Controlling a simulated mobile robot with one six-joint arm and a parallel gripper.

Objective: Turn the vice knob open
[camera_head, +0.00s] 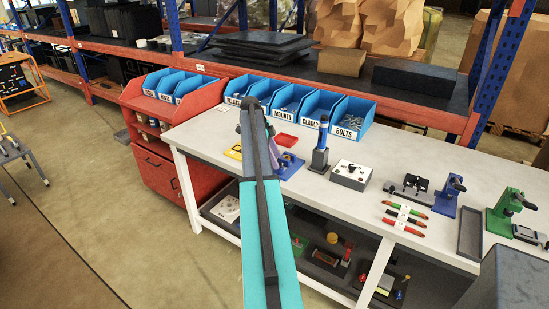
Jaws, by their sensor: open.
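A blue vice-like device (447,197) stands on the white workbench (330,216) at the right. A similar green one (506,214) stands farther right. Part of another blue piece (290,166) shows just right of my arm, and the arm hides the rest of it. I cannot tell which of these carries the knob the task names. My teal and dark arm reaches from the bottom middle up over the bench's left part. My gripper's fingers cannot be made out at its far end, so I cannot see whether they touch anything.
Blue labelled bins (352,118) line the bench's back edge. A dark upright tool with a blue top (320,148), a grey box with a white top (351,175), red and green-handled tools (404,218) and a dark tray (470,233) stand or lie along the bench. A red cabinet (165,178) is left.

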